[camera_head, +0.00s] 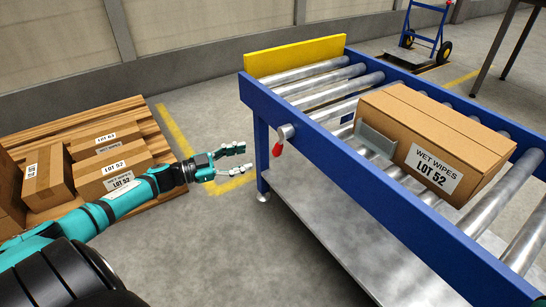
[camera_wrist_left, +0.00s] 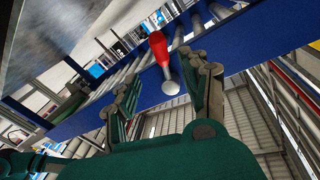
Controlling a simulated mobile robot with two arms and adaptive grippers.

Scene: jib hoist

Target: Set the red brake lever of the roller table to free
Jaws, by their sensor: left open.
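The roller table (camera_head: 357,172) has blue side rails and metal rollers. Its red brake lever (camera_head: 277,149) hangs down from a grey pivot on the near blue rail, close to the yellow end stop. In the left wrist view the red lever (camera_wrist_left: 158,48) shows just beyond and between the fingertips. My left gripper (camera_head: 243,159) is open and empty, a short way left of the lever and apart from it in the head view. Its two fingers also show spread in the wrist view (camera_wrist_left: 165,85).
A carton marked WET WIPES LOT 52 (camera_head: 435,140) sits on the rollers behind a grey plate (camera_head: 375,139). A yellow end stop (camera_head: 295,56) closes the far end. A wooden pallet (camera_head: 95,125) with several cartons stands left. Floor between pallet and table is clear.

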